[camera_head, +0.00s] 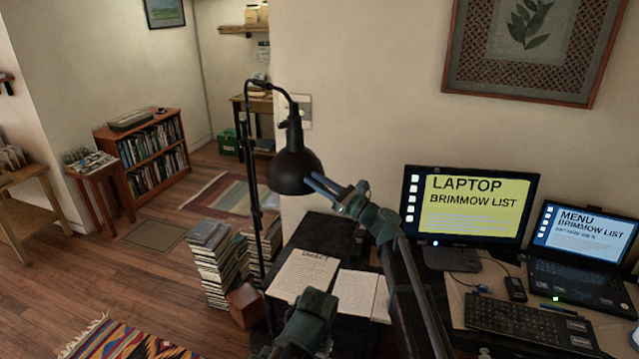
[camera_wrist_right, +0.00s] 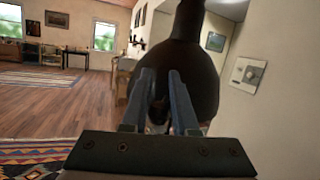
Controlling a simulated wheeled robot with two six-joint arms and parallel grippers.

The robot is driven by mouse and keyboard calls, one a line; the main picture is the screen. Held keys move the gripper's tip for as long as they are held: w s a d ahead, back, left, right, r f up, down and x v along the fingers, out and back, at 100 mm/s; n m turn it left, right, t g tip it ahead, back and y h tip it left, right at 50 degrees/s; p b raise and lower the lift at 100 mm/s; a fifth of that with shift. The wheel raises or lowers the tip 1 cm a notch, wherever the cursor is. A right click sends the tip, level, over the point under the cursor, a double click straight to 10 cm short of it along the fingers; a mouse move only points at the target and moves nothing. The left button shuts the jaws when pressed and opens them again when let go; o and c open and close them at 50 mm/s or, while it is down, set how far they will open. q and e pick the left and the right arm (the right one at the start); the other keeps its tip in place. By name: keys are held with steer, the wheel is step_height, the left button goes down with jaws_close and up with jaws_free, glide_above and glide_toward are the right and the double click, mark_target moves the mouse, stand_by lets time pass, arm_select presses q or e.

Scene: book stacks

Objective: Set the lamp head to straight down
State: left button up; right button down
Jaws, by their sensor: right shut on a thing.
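A black floor lamp stands left of the desk, with a thin upright pole and a curved neck. Its dark dome-shaped lamp head (camera_head: 292,170) hangs from the neck with the opening facing roughly downward. My right gripper (camera_head: 322,186) reaches in from the right and its fingers meet the right side of the lamp head's rim. In the right wrist view, the lamp head (camera_wrist_right: 197,60) fills the upper middle, and the two fingers are close together against its rim. Just what lies between the fingertips is hard to see. Part of my left arm shows at the bottom of the head view; its fingertips cannot be made out.
A monitor (camera_head: 470,205), a laptop (camera_head: 583,245) and a keyboard (camera_head: 530,322) are on the desk at the right. Papers (camera_head: 303,273) lie below the lamp head. Book stacks (camera_head: 217,265) stand on the floor left of the pole. A wall is close behind.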

steer(key=shift+s, duration=0.1)
steer(key=c, duration=1.5)
jaws_free()
steer(key=o, duration=0.9)
steer(key=shift+d, duration=0.1)
steer(key=b+v, duration=0.3)
steer(key=v, duration=1)
steer(key=shift+s+d+f+b, duration=0.1)
steer(key=shift+s+d+b, duration=0.1)
steer(key=shift+d+b, duration=0.1)
